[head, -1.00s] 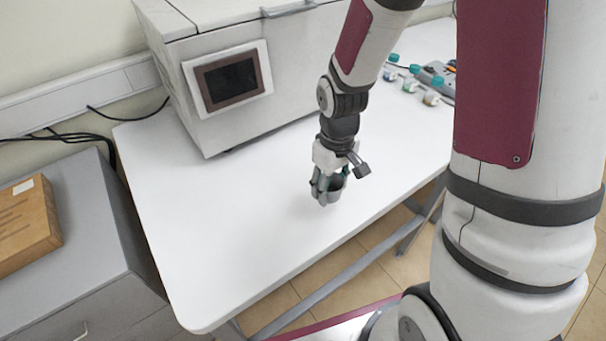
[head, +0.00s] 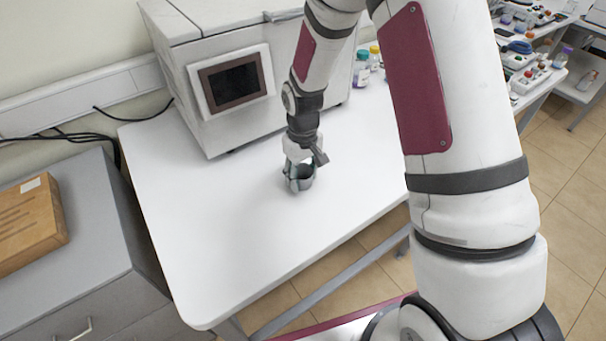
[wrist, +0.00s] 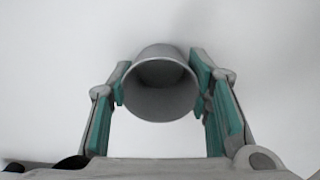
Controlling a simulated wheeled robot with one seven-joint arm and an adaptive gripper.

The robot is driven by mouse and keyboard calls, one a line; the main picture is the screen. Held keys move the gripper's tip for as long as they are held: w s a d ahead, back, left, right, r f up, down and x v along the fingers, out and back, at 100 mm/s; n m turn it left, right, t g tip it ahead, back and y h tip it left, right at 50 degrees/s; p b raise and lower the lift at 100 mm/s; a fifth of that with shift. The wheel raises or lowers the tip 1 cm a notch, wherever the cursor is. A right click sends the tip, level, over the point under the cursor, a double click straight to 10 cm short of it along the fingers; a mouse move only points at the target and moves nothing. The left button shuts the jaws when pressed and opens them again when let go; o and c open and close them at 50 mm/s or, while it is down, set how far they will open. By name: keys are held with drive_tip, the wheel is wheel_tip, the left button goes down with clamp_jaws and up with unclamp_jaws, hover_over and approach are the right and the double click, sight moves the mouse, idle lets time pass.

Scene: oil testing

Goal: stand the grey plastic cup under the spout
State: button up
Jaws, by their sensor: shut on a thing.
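My gripper (head: 298,184) is shut on the grey plastic cup (head: 307,177), over the white table in front of the large grey machine. In the wrist view the cup (wrist: 160,92) sits between the two green-padded fingers of my gripper (wrist: 162,95), with its open mouth toward the camera. The inside I can see looks empty. I cannot tell whether the cup's base touches the table. No spout can be made out in these views.
The grey machine (head: 205,100) with a dark screen (head: 233,80) stands at the back of the white table (head: 220,240). Bottles (head: 362,68) stand beside it. A wooden box (head: 28,225) lies on the grey cabinet at left. The table's front left is clear.

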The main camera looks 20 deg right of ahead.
drive_tip(key=shift+f, duration=0.15)
drive_tip(key=o, duration=1)
